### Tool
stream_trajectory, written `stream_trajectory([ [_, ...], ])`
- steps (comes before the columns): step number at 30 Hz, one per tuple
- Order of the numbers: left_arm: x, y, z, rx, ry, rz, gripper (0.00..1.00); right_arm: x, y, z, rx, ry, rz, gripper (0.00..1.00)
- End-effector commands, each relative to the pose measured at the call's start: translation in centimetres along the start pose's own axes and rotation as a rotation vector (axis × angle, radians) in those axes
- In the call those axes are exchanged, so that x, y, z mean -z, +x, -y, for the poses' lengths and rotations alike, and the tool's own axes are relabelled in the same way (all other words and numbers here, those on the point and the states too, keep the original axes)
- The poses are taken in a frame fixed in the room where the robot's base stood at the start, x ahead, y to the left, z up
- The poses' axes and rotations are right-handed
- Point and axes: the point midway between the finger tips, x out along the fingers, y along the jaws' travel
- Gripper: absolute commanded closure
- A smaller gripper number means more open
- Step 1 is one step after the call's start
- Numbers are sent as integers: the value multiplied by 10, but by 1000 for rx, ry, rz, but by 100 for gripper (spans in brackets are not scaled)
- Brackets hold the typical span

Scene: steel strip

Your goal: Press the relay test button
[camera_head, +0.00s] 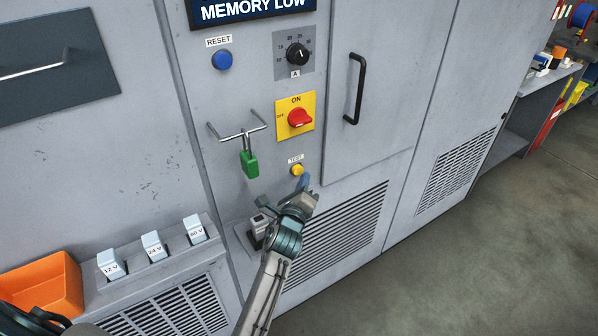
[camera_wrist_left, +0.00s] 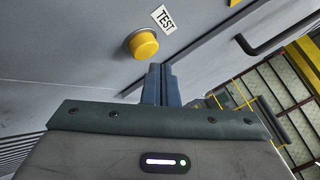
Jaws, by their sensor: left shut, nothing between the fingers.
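My left gripper (camera_head: 305,180) is just below the button in the head view. Its blue fingers (camera_wrist_left: 160,84) are together with nothing between them. In the wrist view the fingertips are close to the button, a little to its lower right. I cannot tell whether they touch it. My right gripper is not in view.
An orange bin (camera_head: 42,288) and labelled white blocks (camera_head: 152,245) stand at lower left. Floor at right is clear.

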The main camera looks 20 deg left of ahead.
Motion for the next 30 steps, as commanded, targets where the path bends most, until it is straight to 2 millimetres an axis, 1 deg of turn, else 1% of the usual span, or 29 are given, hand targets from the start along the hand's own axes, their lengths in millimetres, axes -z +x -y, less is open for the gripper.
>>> stream_trajectory([
  [9,-4,6,-4,0,0,0,100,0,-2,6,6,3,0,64],
  [30,-6,9,-6,0,0,0,100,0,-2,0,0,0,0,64],
])
